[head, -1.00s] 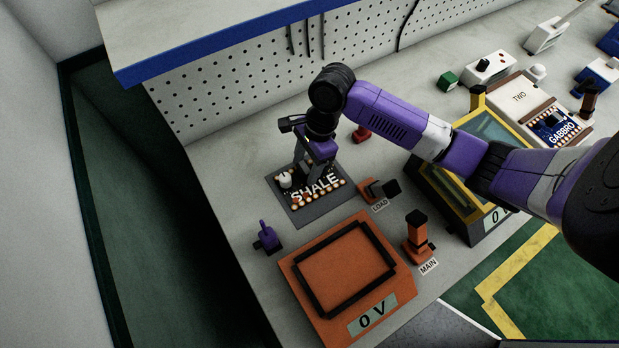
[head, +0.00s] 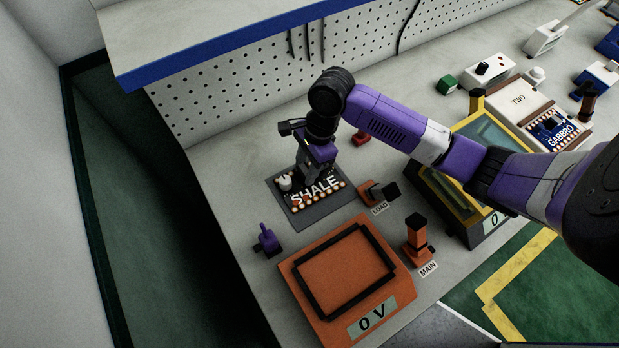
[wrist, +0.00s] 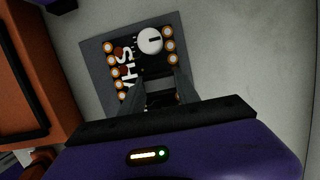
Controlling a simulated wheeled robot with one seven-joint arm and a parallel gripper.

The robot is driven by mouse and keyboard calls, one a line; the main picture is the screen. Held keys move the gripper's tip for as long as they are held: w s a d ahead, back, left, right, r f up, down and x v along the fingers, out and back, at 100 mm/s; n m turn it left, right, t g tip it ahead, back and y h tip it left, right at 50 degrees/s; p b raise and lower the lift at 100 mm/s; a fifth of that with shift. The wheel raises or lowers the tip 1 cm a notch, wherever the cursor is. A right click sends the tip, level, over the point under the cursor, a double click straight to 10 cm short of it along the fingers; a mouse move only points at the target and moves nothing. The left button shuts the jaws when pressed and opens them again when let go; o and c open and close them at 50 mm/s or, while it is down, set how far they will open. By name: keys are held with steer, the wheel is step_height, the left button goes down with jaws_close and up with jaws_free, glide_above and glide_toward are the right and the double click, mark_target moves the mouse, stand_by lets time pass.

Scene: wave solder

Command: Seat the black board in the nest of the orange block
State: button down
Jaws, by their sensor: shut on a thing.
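The black board (head: 322,197), marked SHALE, has copper-coloured round pads along its edges and a white knob. It is at the grey mat (head: 307,217); I cannot tell whether it touches the mat. My gripper (wrist: 160,85) is shut on the board, with its fingers over the board's middle; the fingertips are partly hidden. In the wrist view the board (wrist: 126,72) shows below the fingers. The orange block (head: 318,324) stands nearer the front, with an empty nest framed by black bars and a display reading 0 V.
A purple switch (head: 267,238) stands left of the block. An orange LOAD part (head: 375,192) and an orange MAIN lever (head: 416,232) stand to its right. A yellow-framed unit (head: 447,200) lies beyond them, under my arm. A red piece (head: 361,138) sits behind the board.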

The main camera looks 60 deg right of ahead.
mark_target(305, 169)
steer(key=shift+r+p, duration=0.9)
steer(key=shift+p, duration=0.05)
steer(key=shift+r+p, duration=2.45)
steer(key=shift+p, duration=0.2)
steer(key=shift+r, duration=0.1)
